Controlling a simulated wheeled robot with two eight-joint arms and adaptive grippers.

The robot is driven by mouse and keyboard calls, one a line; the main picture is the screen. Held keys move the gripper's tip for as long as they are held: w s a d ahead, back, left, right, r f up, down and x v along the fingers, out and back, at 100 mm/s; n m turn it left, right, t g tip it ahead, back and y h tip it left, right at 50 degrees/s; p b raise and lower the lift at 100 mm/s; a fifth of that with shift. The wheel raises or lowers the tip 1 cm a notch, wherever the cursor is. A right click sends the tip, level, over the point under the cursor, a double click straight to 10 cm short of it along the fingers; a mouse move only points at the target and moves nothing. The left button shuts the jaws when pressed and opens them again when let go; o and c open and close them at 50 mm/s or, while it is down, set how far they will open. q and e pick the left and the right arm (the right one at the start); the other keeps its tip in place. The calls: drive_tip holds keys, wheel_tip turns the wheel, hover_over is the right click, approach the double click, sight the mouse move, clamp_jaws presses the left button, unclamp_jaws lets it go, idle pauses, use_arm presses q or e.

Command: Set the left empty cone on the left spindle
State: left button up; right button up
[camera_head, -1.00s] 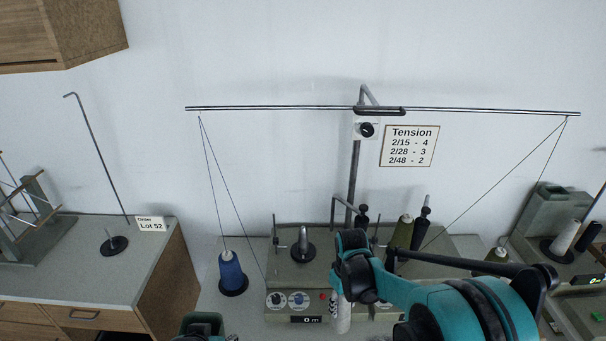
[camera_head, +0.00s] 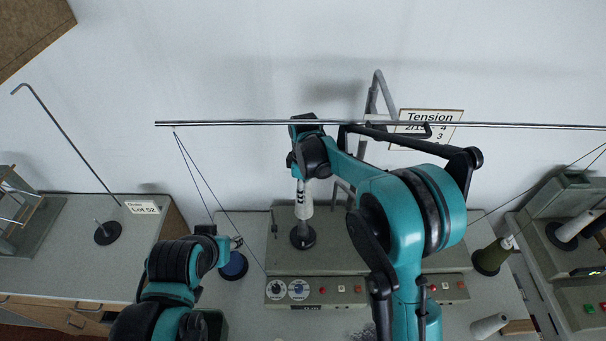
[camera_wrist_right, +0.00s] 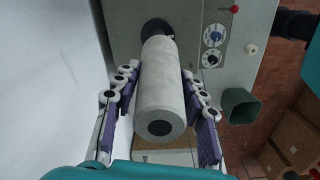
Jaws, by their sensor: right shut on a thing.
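A pale grey empty cone (camera_head: 304,206) hangs upright below my right gripper (camera_head: 301,184), above the dark base of the left spindle (camera_head: 302,240). In the right wrist view, my right gripper (camera_wrist_right: 164,85) is shut on the cone (camera_wrist_right: 161,95), with a purple-padded finger along each side. The spindle's black base (camera_wrist_right: 157,29) shows past the cone's far end. The cone hides the spindle's upper part, so I cannot tell whether its tip is inside the cone. My left gripper (camera_head: 233,241) is beside the blue cone (camera_head: 236,266); its jaw opening is unclear.
The winder's control panel (camera_head: 330,290) is in front of the spindle. A metal thread bar (camera_head: 240,123) crosses above the machine, with threads descending to the blue cone. An olive cone (camera_head: 490,258) and a white cone (camera_head: 488,326) stand or lie to the right.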

sight(303, 208)
drive_tip(key=shift+w+a+f+b, duration=0.15)
drive_tip(key=shift+f+b, duration=1.15)
drive_tip(key=shift+f, duration=1.2)
drive_tip(key=shift+w+f+b, duration=0.15)
drive_tip(key=shift+f+b, duration=1.15)
drive_tip(key=shift+f, duration=1.15)
drive_tip(key=shift+f+b, duration=2.55)
drive_tip(key=shift+f, duration=0.35)
drive_tip(key=shift+f+b, duration=0.45)
drive_tip(key=shift+f, duration=0.05)
drive_tip(key=o, duration=1.1)
drive_tip(key=shift+c, duration=0.2)
drive_tip(key=shift+r, duration=0.1)
wheel_tip(303, 208, up, 12)
drive_tip(key=shift+s+f, duration=0.1)
drive_tip(key=shift+f, duration=0.1)
